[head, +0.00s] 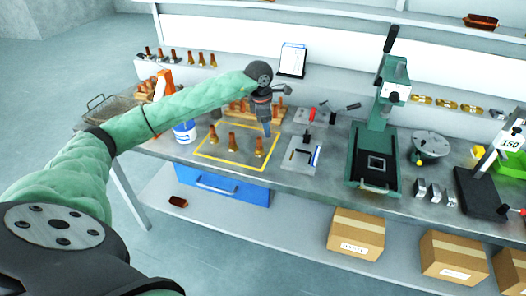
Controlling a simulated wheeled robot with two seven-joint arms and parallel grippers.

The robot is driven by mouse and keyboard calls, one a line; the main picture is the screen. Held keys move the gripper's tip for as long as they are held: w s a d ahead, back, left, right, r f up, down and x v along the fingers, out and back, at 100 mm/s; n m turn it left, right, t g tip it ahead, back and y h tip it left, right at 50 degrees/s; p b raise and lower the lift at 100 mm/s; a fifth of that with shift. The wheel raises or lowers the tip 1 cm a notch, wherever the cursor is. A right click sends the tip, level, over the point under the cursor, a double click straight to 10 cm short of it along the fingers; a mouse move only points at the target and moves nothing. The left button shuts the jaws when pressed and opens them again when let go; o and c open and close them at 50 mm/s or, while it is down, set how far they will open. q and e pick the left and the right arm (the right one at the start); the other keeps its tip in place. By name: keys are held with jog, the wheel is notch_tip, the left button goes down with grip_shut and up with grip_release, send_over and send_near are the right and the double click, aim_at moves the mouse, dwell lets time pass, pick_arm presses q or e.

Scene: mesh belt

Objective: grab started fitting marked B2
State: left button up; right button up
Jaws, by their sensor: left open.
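Three copper-coloured fittings stand upright inside a yellow outlined rectangle (205,156) on the bench: a left fitting (213,139), a middle fitting (232,143) and a right fitting (259,148). No B2 marking is legible on any of them, so I cannot tell which is marked. My left gripper (267,131) is open and points down, just above and beside the right fitting. I cannot tell whether it touches that fitting. My right gripper is not in view.
More fittings stand in a wooden rack (279,115) behind my left gripper and on the back shelf (190,60). A blue-white tub (184,131) stands left of the rectangle. A flat plate with tools (301,155) and a green press (373,150) stand to the right.

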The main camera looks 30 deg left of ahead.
aim_at(259, 138)
pick_arm(q)
jog(key=shift+s+a+g+y, duration=0.3)
jog(key=shift+s+a, duration=0.1)
jog(key=shift+s, duration=0.2)
jog(key=shift+s+a+g+y, duration=0.2)
jog(key=shift+s+a+g, duration=0.15)
jog(key=shift+s, duration=0.2)
jog(key=shift+s+a+f+m, duration=0.1)
jog(key=shift+s+f+m, duration=0.05)
jog(key=shift+m, duration=0.15)
jog(key=shift+f+p, duration=0.65)
jog(key=shift+f, duration=0.6)
notch_tip(259, 138, down, 4)
jog(key=p, duration=0.3)
jog(key=shift+f, duration=0.6)
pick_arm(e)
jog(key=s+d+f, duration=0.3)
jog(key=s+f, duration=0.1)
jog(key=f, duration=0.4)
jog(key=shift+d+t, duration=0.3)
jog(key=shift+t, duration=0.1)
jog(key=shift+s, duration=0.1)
pick_arm(q)
jog(key=c, duration=1)
grip_shut()
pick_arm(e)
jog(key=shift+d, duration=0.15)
